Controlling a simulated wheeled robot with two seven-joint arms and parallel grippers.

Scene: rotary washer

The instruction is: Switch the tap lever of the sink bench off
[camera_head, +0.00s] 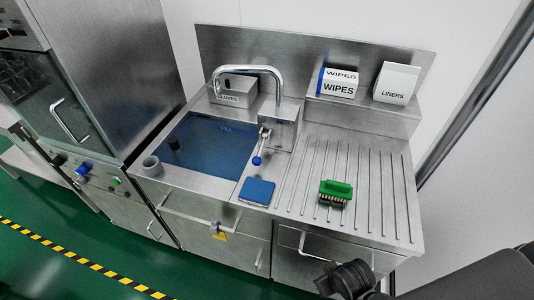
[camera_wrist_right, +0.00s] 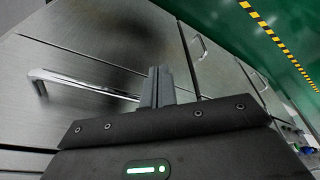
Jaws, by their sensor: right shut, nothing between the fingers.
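The tap lever (camera_head: 263,140) sits on the right side of the sink bench (camera_head: 290,199), beside the blue basin, with a blue knob (camera_head: 257,161) on its end. The lever slants down toward the front. The curved tap spout (camera_head: 247,70) arches over the back of the basin. My right arm comes in at the lower right in the head view, low in front of the bench and well away from the lever. In the right wrist view my right gripper (camera_wrist_right: 158,88) is shut and empty, facing steel cabinet fronts. My left gripper is not in view.
A blue sponge-like block (camera_head: 257,191) and a green brush (camera_head: 335,191) lie on the bench. A steel washer (camera_head: 110,75) stands at left. Drawer handles jut from the front.

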